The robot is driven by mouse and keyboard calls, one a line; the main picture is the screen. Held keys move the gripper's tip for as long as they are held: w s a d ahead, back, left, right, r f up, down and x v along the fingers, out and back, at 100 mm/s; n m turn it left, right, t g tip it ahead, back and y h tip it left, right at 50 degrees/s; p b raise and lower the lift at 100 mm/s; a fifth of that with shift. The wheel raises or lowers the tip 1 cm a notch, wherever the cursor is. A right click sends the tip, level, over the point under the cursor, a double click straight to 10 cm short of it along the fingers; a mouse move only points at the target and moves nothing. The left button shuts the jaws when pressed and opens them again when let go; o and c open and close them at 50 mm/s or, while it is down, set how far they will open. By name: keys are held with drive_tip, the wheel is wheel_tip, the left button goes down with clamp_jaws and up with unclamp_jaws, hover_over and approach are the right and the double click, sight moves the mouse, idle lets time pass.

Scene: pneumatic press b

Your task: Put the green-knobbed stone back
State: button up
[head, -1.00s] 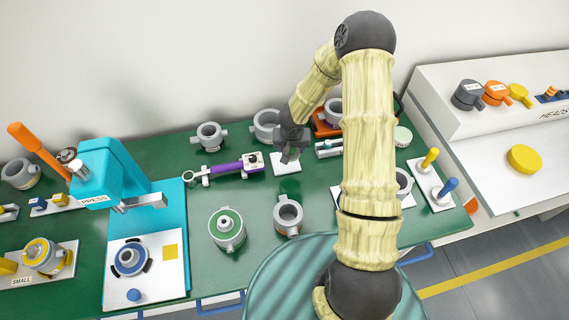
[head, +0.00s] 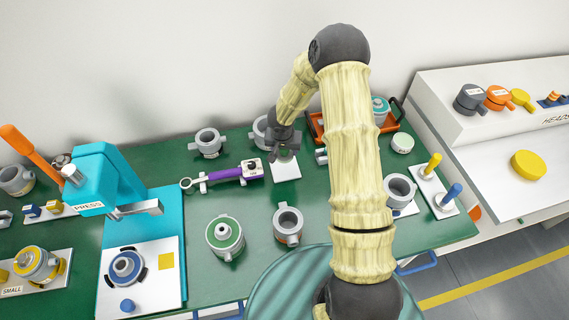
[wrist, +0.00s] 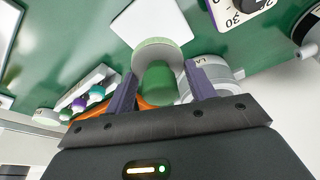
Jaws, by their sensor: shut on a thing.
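The green-knobbed stone is a pale round disc with a green knob (wrist: 158,84). My gripper (wrist: 160,90) is shut on the knob, one dark finger on each side. The disc (wrist: 155,50) points away from the wrist. In the head view my gripper (head: 286,152) hangs near the back edge of a small white square plate (head: 287,172). The held stone is small and dark there, so its exact height above the plate cannot be told. The white plate also shows in the wrist view (wrist: 150,20), beyond the disc, and its visible part looks bare.
A purple-handled tool (head: 228,173) lies left of the plate. Grey cups (head: 288,224) stand in front and behind. An orange tray (head: 388,125) and a pale round puck (head: 402,143) are at right. The teal press (head: 105,180) stands at left. Green bench is clear around the plate's front.

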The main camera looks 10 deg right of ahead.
sight(285, 165)
drive_tip(key=shift+f, duration=0.8)
wheel_tip(285, 165, down, 4)
drive_tip(key=shift+r+b, duration=0.25)
drive_tip(key=shift+b, duration=0.55)
drive_tip(key=shift+f+p, duration=0.35)
drive_tip(key=shift+f, duration=0.2)
drive_tip(key=shift+f, duration=0.25)
drive_tip(key=o, duration=1)
drive_tip(key=shift+f+b, duration=0.1)
drive_tip(key=shift+b, duration=0.55)
